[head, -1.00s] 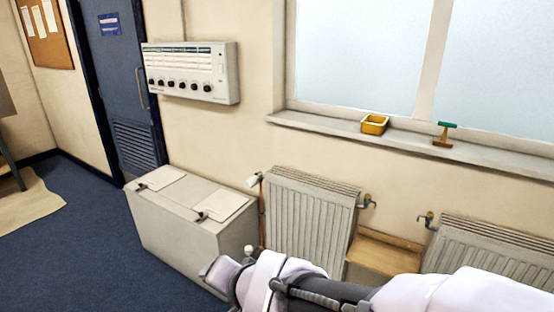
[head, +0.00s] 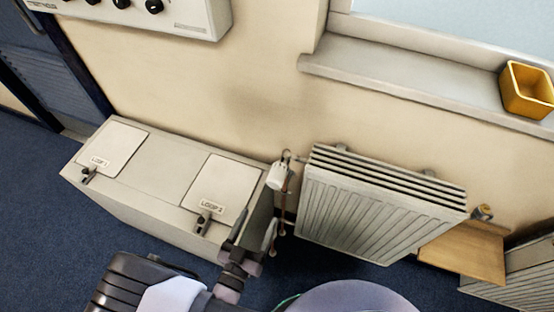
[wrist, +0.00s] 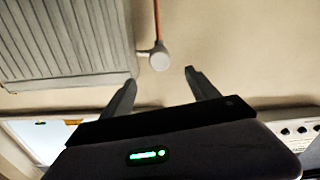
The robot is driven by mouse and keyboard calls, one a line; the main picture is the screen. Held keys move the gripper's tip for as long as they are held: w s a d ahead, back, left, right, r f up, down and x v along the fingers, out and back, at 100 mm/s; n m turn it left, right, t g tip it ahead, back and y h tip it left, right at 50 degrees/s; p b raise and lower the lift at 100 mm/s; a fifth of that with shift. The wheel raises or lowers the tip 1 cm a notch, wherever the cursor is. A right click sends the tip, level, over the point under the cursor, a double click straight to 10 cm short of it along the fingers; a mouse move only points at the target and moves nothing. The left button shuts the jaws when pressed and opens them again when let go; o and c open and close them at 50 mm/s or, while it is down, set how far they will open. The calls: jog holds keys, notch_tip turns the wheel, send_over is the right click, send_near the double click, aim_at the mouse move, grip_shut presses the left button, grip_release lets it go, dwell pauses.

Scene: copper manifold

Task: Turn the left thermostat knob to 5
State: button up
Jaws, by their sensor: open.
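The left thermostat knob (head: 278,176) is a small white cylinder on a copper pipe at the upper left corner of the left radiator (head: 380,208). Its scale is too small to read. In the wrist view the knob (wrist: 160,59) shows as a pale round cap, ahead of and between the two fingertips, apart from both. The radiator (wrist: 65,45) fills the upper left there. My gripper (head: 257,232) is open and empty, below and slightly left of the knob in the head view. Its dark fingers (wrist: 158,80) spread wide in the wrist view.
A grey cabinet (head: 165,155) with two lids stands left of the knob. A control box (head: 150,14) hangs above it. A sill (head: 400,78) with a yellow tray (head: 527,90) runs above the radiator. A wooden box (head: 465,250) and another radiator (head: 515,278) are at right.

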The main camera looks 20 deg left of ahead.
aim_at(274, 186)
jog(key=w+b, duration=0.1)
jog(key=w, duration=0.3)
jog(key=w+d+b, duration=0.1)
jog(key=w, duration=0.4)
jog(key=w+b, duration=0.1)
jog(key=w, duration=0.4)
jog(key=shift+d+f, duration=0.15)
jog(key=shift+w+b, duration=0.3)
jog(key=shift+w, duration=0.15)
jog(key=c, duration=1.4)
jog(key=shift+o, duration=0.2)
jog(key=n, duration=0.6)
jog(key=n+p, duration=0.1)
jog(key=n, duration=0.4)
jog(key=shift+n, duration=0.6)
